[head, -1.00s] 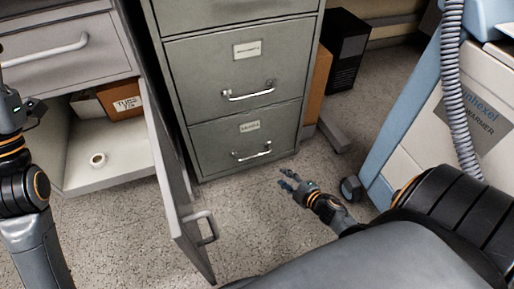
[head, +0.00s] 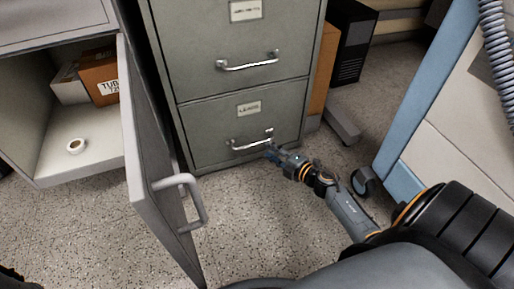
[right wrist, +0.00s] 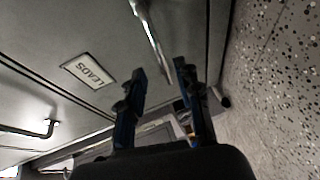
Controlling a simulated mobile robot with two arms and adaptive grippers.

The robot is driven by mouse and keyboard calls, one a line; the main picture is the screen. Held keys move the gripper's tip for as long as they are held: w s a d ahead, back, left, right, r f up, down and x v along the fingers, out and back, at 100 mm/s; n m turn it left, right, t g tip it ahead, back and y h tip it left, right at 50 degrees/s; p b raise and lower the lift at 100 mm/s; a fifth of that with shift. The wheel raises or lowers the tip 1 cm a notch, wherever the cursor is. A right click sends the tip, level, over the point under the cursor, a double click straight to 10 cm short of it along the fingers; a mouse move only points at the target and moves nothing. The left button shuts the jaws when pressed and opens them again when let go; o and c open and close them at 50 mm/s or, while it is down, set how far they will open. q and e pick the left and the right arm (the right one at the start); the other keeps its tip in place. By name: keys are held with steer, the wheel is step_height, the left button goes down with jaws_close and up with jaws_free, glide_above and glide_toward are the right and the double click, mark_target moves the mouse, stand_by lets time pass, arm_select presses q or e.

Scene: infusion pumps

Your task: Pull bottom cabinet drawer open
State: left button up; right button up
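The bottom drawer (head: 215,125) of the grey-green filing cabinet is shut, flush with the cabinet front. Its silver bar handle (head: 247,146) sits below a small label. In the right wrist view the handle (right wrist: 150,32) runs toward the gap between my fingers, and the drawer's label (right wrist: 88,71) reads "LEADS". My right gripper (head: 272,153) is at the right end of the handle, low in front of the drawer. In the right wrist view its two fingers (right wrist: 160,72) stand apart. Whether they touch the handle is unclear. My left gripper is out of view.
The upper drawer (head: 215,35) is shut too. A blue-and-white machine (head: 440,130) stands at right. Speckled floor in front is clear.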

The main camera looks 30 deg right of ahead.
mark_target(258, 144)
steer(key=b+x, duration=0.2)
steer(key=x, duration=0.5)
steer(key=shift+w+f+b, duration=0.1)
steer(key=shift+w+b, duration=0.1)
steer(key=shift+b, duration=0.2)
jaws_close()
